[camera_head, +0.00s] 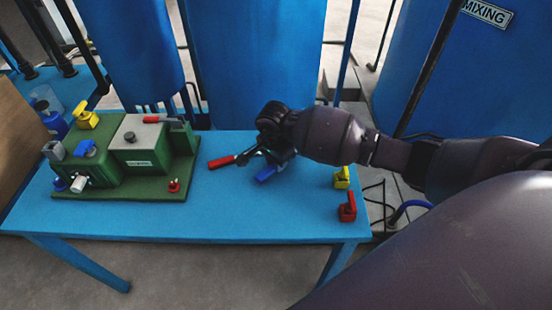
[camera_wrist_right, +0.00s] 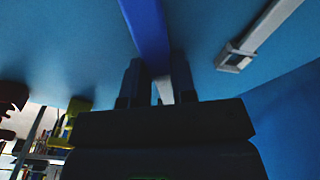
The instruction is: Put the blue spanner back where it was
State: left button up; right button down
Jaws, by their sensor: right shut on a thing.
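The blue spanner shows its blue handle (camera_head: 266,174) just below my right gripper (camera_head: 279,156) over the right half of the blue table. My right gripper is shut on it. In the right wrist view the blue handle (camera_wrist_right: 147,32) runs between the two fingers (camera_wrist_right: 155,82), with a pale metal part behind it. The rest of the spanner is hidden by the gripper. I cannot tell whether the spanner touches the table. My left gripper is not in view.
A red-handled spanner (camera_head: 222,162) lies left of the gripper; its grey metal part shows in the wrist view (camera_wrist_right: 262,32). The green autoclave unit (camera_head: 140,150) stands on the left. Yellow (camera_head: 342,178) and red (camera_head: 347,208) pieces sit at the right edge. The table's front middle (camera_head: 240,215) is clear.

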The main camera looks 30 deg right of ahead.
dwell(0.4)
jog(key=shift+f+b, duration=0.3)
jog(key=shift+f, duration=0.3)
jog(key=c, duration=0.8)
grip_release()
jog(key=shift+c, duration=0.2)
jog(key=shift+r, duration=0.3)
jog(key=r, duration=0.3)
jog(key=r+p, duration=0.1)
jog(key=r, duration=0.4)
jog(key=shift+a+r+p, duration=0.3)
jog(key=shift+p, duration=0.1)
jog(key=shift+s+r, duration=0.1)
jog(key=shift+r, duration=0.7)
